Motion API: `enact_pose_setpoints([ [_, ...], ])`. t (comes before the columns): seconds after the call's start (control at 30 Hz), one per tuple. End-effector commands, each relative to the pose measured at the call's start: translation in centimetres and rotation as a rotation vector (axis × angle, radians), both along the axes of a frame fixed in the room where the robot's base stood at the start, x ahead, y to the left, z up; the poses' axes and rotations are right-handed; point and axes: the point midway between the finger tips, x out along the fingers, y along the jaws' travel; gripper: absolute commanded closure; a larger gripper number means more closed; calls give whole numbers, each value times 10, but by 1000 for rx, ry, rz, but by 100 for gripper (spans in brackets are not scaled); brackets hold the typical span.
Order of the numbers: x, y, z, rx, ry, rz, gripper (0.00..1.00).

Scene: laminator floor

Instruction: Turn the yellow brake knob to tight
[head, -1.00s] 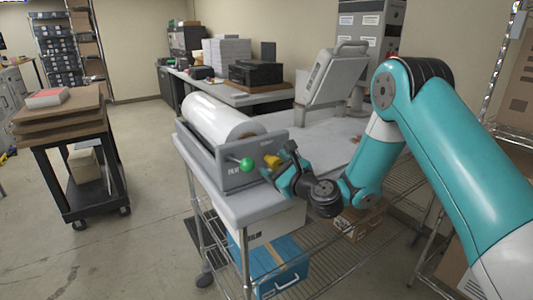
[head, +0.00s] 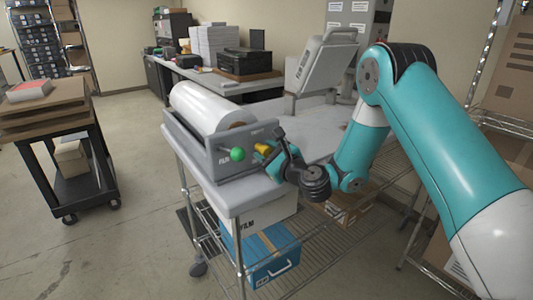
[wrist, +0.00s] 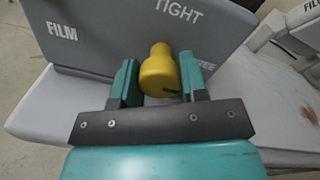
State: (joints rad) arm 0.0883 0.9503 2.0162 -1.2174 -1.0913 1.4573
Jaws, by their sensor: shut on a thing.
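The yellow brake knob (wrist: 158,72) sits on the grey end panel (wrist: 100,35) of the film holder, between the two teal fingers of my gripper (wrist: 158,82) in the wrist view. My gripper is shut on it. The word TIGHT is printed above the knob, and lettering partly hidden by a finger is at its right. A dark mark shows low on the knob's face. In the head view the yellow knob (head: 262,148) is right of a green knob (head: 237,155), and my gripper (head: 268,152) reaches it from the right.
A white film roll (head: 205,103) lies in the holder on a grey-topped wire cart (head: 236,196). A blue box (head: 260,255) and a white box stand on the cart's lower shelf. A black cart (head: 70,170) with boards is at left, with clear floor between.

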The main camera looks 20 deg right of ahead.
Motion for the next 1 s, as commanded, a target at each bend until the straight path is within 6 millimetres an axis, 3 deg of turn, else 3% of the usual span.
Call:
enact_pose_setpoints([
  [0.27, 0, 1, 0, -156, -54, -1, 84],
  [1.0, 0, 3, -1, -819, -271, 2, 84],
])
